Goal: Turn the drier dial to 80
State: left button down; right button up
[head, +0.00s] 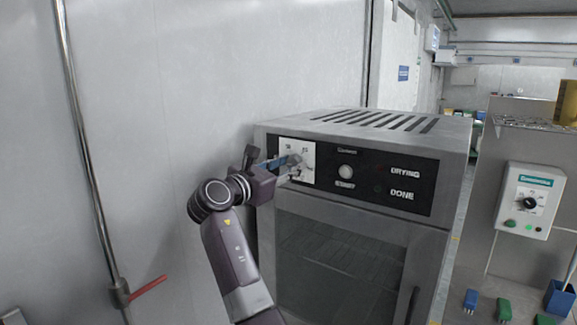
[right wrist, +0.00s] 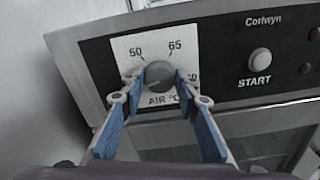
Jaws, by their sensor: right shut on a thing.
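The drier (head: 450,200) is a grey metal box with vents on top and a black control panel. Its dial (right wrist: 161,70) is a round grey knob on a white plate (right wrist: 128,46) marked 50, 65 and "AIR °C". A third number at the right is mostly hidden by a finger. My right gripper (right wrist: 160,84) is shut on the dial, with one blue-padded finger on each side. In the head view my right gripper (head: 285,169) reaches the plate from the left and mostly covers the dial. I cannot tell where the dial points. My left gripper is not in view.
A start button (head: 345,172) sits just right of the dial plate, with DRYING and DONE labels beyond. The glass door (head: 340,262) is below. A white control box (head: 530,201) with another dial stands at the right. A wall is close on the left.

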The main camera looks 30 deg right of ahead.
jog(key=shift+c, duration=0.7)
jog(key=shift+m, duration=0.4)
jog(key=m+b, duration=0.2)
jog(key=m, duration=0.2)
jog(key=shift+m, duration=0.3)
jog(key=m+b, duration=0.2)
jog(key=m, duration=0.3)
jog(key=shift+f+m+b, duration=0.1)
jog(key=shift+m+b, duration=0.2)
jog(key=shift+b, duration=0.05)
jog(key=m+b, duration=0.3)
jog(key=m, duration=0.2)
jog(key=shift+f, duration=0.1)
jog(key=m+b, duration=0.8)
jog(key=m, duration=1.7)
jog(key=shift+w+f+m, duration=0.1)
jog(key=shift+f+m, duration=0.05)
jog(key=shift+m, duration=0.25)
